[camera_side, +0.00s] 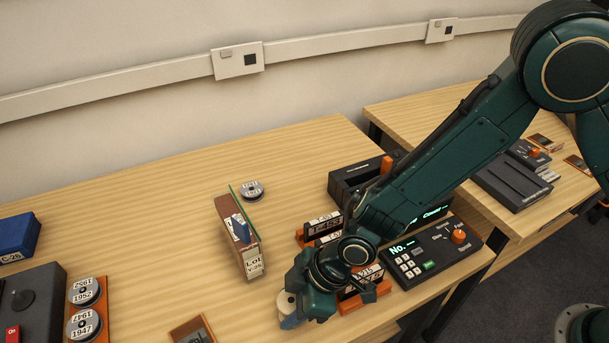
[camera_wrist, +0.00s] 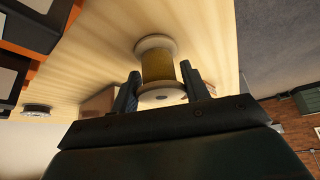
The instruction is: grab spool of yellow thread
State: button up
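The spool of yellow thread (camera_wrist: 158,66) has pale round flanges and yellow-brown thread. In the wrist view it stands between the two fingers of my gripper (camera_wrist: 160,75). The fingers are apart, with narrow gaps beside the thread near their tips. Whether they touch the nearer flange is not clear. In the side view my gripper (camera_side: 292,311) is low at the front of the table. A pale flange of the spool (camera_side: 285,301) shows beside it, and the rest is mostly hidden.
A brown upright box (camera_side: 238,237) stands behind my gripper. A small open wooden box (camera_side: 193,331) lies to its left. A keypad device (camera_side: 429,252) and orange racks (camera_side: 362,299) are close on the right. The table's middle left is clear.

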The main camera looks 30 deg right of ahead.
aim_at(289, 300)
jog(key=shift+r, duration=0.1)
dwell(0.3)
notch_tip(289, 300, up, 20)
jog(key=shift+f, duration=0.1)
dwell(0.6)
jog(key=shift+a, duration=0.15)
dwell(0.5)
